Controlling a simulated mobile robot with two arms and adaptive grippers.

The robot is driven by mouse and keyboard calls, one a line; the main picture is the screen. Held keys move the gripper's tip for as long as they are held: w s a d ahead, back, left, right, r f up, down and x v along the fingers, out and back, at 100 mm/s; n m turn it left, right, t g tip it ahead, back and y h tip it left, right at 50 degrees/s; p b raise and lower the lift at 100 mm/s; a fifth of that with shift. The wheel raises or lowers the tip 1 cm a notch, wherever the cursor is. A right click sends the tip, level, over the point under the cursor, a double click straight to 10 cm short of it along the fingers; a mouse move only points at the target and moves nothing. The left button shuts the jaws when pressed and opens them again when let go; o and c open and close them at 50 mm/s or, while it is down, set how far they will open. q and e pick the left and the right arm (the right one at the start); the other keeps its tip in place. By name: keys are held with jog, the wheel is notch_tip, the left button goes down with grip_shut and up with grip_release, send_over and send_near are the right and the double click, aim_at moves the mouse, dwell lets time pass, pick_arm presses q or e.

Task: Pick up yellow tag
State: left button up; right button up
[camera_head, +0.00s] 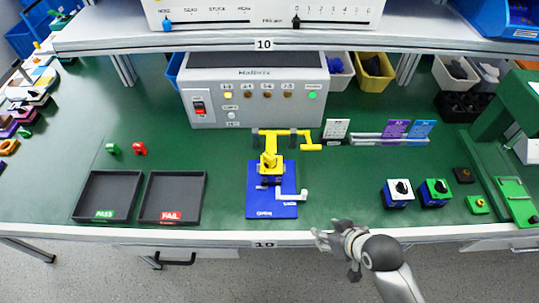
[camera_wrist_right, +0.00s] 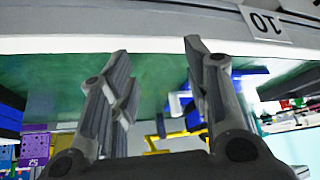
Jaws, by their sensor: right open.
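I cannot make out a clear yellow tag in either view. A small green piece (camera_head: 113,148) and a small red piece (camera_head: 139,148) stand on the green bench top at the left. White (camera_head: 336,128), purple (camera_head: 395,129) and blue (camera_head: 422,129) cards stand in a row right of the centre. My right gripper (camera_head: 332,250) is just off the bench's front edge, right of the yellow and blue fixture (camera_head: 270,165). In the right wrist view its fingers (camera_wrist_right: 155,50) are apart with nothing between them. My left gripper is out of view.
Two dark trays, marked PASS (camera_head: 105,196) and FAIL (camera_head: 173,198), lie at the front left. A grey test box (camera_head: 255,90) stands behind the fixture. Two rotary switches (camera_head: 398,193) (camera_head: 435,192) sit front right. The bench edge (camera_head: 215,238) lies before my gripper.

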jog(key=w+a+r+n+t+y, duration=0.2)
jog(key=w+a+r+n+y, duration=0.15)
jog(key=w+r, duration=0.25)
jog(key=n+t+y+p, duration=0.1)
jog(key=t+y, duration=0.1)
jog(key=y, duration=0.1)
send_near(273, 158)
jog(key=shift+p+x, duration=1.3)
jog(key=shift+x, duration=3.15)
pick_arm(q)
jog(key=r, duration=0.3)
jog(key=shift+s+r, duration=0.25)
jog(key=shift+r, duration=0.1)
pick_arm(e)
jog(key=shift+c, duration=0.3)
jog(key=c, duration=0.8)
